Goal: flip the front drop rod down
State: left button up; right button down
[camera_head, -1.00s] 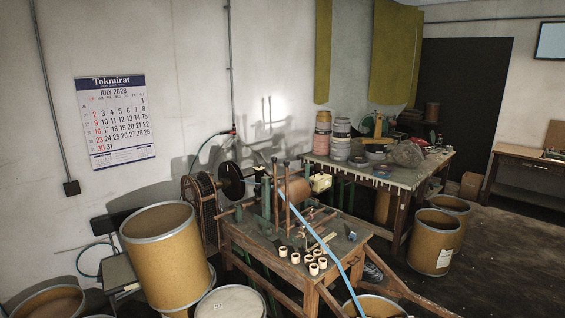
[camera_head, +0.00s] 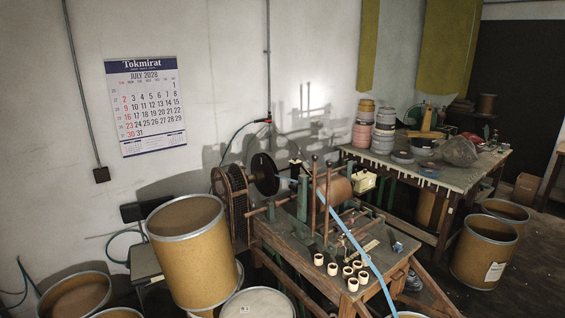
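The tape winding machine stands on a wooden workbench (camera_head: 277,235) in the middle of the view. Two thin reddish-brown rods with dark knobs stand upright on it, the left rod (camera_head: 313,200) and the right rod (camera_head: 328,200). I cannot tell for certain which one is the front drop rod. A blue tape (camera_head: 372,265) runs from the machine past the rods and down to the lower right. A brown roller (camera_head: 341,190) sits behind the rods, and a black disc (camera_head: 264,174) is at the left. Neither of my grippers is in view.
Several small pale-rimmed cores (camera_head: 347,271) stand on the bench's front part. A large brown drum (camera_head: 187,255) stands left of the bench. A second table (camera_head: 455,178) with tape rolls is behind right, and another drum (camera_head: 478,255) stands at the right. Dark floor shows between.

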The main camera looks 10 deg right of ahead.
aim_at(330, 162)
jog(key=u, duration=0.05)
jog(key=i, duration=1.35)
jog(key=z, duration=0.3)
